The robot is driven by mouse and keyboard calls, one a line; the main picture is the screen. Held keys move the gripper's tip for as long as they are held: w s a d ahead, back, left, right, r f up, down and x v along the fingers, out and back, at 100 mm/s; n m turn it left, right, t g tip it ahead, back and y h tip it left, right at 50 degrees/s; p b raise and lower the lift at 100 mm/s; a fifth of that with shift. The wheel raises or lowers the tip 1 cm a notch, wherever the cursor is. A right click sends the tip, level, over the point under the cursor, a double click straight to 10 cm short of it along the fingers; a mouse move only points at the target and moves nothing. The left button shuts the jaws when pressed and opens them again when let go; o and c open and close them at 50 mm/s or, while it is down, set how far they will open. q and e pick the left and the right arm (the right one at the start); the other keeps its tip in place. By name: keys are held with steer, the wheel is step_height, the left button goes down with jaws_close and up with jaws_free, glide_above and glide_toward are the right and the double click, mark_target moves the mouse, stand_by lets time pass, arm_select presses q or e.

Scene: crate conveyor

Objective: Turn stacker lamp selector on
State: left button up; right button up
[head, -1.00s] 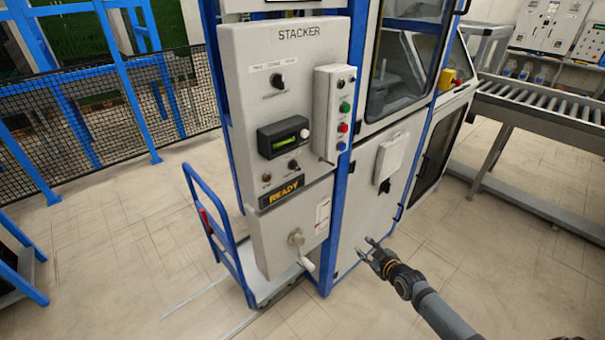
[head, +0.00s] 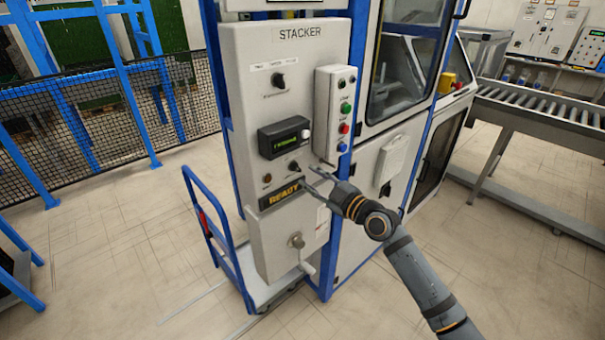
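The grey panel marked STACKER (head: 245,120) stands upright in the middle of the view. A small dark selector knob (head: 294,166) sits low on it, right of a small brownish round lamp or button (head: 267,178) and above the READY sign (head: 281,194). A larger black selector knob (head: 278,80) sits higher, under small labels. The labels are too small to read, so I cannot tell which knob is the lamp selector. My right gripper (head: 311,178) is open and empty, its fingertips just right of and below the small knob, seemingly apart from it. My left gripper is out of view.
A box with coloured push buttons (head: 335,115) juts out just above my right gripper. A display unit (head: 284,138) with a white knob is above the small selector. A crank handle (head: 300,250) sticks out below. A blue trolley (head: 215,240) stands left.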

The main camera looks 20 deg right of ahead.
mark_target(299, 170)
steer(key=p+x, duration=0.1)
steer(key=x, duration=0.3)
steer(key=shift+w+a, duration=0.1)
steer(key=shift+w, duration=0.05)
jaws_close()
